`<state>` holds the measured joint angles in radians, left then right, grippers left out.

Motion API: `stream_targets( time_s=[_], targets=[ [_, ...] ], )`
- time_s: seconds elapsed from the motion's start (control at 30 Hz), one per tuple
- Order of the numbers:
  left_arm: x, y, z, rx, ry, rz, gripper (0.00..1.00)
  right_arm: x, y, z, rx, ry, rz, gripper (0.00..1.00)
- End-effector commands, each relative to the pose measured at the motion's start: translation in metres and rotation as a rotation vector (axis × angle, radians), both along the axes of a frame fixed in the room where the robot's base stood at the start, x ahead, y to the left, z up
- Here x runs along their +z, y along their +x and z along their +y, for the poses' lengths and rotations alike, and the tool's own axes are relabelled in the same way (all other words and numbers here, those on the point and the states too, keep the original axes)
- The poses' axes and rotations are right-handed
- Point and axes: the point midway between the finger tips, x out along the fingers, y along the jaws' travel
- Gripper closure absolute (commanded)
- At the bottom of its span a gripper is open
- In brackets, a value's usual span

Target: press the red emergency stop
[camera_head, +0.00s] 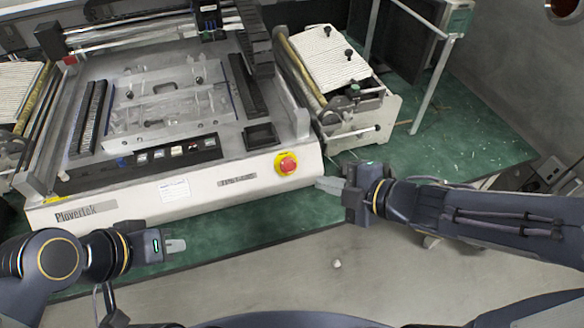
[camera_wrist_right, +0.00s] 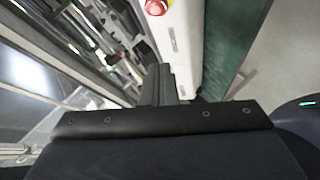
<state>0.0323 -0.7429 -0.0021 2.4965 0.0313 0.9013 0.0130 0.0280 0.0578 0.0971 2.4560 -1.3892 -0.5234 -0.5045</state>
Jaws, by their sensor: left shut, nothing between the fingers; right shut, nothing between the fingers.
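The red emergency stop (camera_head: 286,164) is a round red button on a yellow base, on the front face of the white machine (camera_head: 120,210) near its right end. It also shows at the top edge of the right wrist view (camera_wrist_right: 156,6), partly cut off. My right gripper (camera_head: 326,185) is shut and empty, just right of and slightly below the button, with a gap between them. Its shut fingers show in the right wrist view (camera_wrist_right: 158,85). My left gripper (camera_head: 176,246) is shut and empty, in front of the machine's lower left front, far from the button.
A row of small panel buttons (camera_head: 165,153) lies on the machine's top, left of the stop. A roller unit with striped sheet (camera_head: 330,60) stands to the right on the green bench (camera_head: 450,130). A metal post (camera_head: 435,85) rises there. The floor in front (camera_head: 300,280) is mostly clear.

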Motion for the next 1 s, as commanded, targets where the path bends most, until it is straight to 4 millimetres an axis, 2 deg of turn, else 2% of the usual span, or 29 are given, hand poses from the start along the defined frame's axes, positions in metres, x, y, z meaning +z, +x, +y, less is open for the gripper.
stream_targets(
  time_s=[0.17,0.57,0.8,1.0],
  targets=[
    [-0.013,0.0,0.0,0.0,0.0,0.0,1.0,-0.011,0.009,0.013,0.003,0.001,0.001,1.0],
    [-0.055,0.0,0.0,0.0,0.0,0.0,1.0,-0.047,0.054,0.073,0.003,0.001,0.001,1.0],
    [-0.051,0.0,0.0,0.0,0.0,0.0,1.0,-0.062,0.08,0.073,-0.001,0.0,0.004,1.0],
    [-0.051,0.0,0.0,0.0,0.0,0.0,1.0,-0.066,0.087,0.072,-0.001,0.0,0.001,1.0]
  ],
)
